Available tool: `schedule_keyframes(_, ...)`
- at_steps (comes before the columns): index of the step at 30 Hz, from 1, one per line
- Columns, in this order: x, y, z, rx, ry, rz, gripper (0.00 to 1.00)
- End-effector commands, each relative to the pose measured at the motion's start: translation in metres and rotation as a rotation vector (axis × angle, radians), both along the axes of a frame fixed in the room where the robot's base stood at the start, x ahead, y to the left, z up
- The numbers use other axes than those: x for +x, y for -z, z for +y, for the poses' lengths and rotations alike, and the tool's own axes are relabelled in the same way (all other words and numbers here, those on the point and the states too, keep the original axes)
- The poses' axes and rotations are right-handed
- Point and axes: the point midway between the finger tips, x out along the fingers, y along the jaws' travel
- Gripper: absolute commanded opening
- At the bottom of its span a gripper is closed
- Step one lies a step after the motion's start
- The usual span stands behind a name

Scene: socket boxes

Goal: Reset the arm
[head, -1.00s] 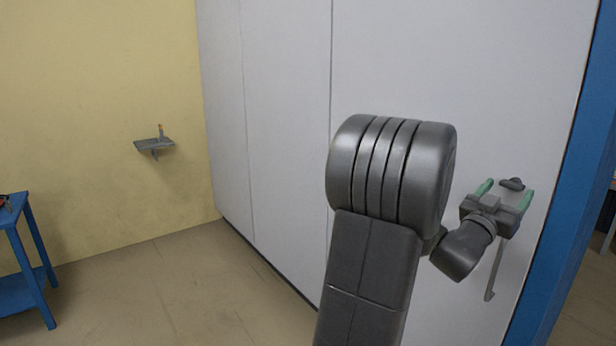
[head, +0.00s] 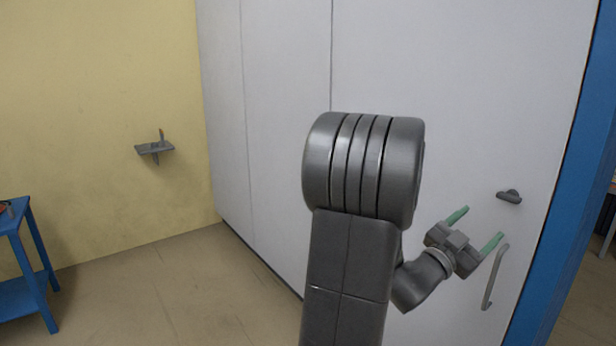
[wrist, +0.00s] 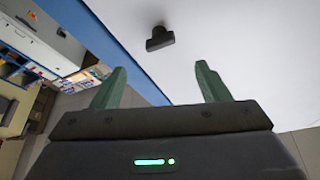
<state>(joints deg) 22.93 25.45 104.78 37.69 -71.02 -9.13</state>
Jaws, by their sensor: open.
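My gripper (head: 478,228) is on the right in the head view, in front of a pale grey panel wall (head: 440,70). Its two green fingers are spread apart with nothing between them. In the wrist view my gripper (wrist: 160,88) also shows open and empty. A small dark knob (head: 509,196) sits on the panel to the right of and above the fingers. The knob also shows in the wrist view (wrist: 159,39), beyond the fingers. A grey bar handle (head: 494,278) is on the panel below the knob, close to the right finger in the picture.
A blue post (head: 562,200) edges the panel on the right. A small grey shelf (head: 154,148) with a small item is on the yellow wall. A blue table (head: 28,222) stands at the left edge. The floor (head: 160,290) between table and panel is clear.

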Motion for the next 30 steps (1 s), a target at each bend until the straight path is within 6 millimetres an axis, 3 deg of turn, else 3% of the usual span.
schedule_keyframes(5,-0.016,0.014,0.031,0.0,-0.003,0.002,0.69)
schedule_keyframes(18,0.016,0.023,0.074,0.131,-0.282,0.203,0.69)
schedule_keyframes(30,0.023,0.045,0.123,0.233,-0.498,0.414,0.69)
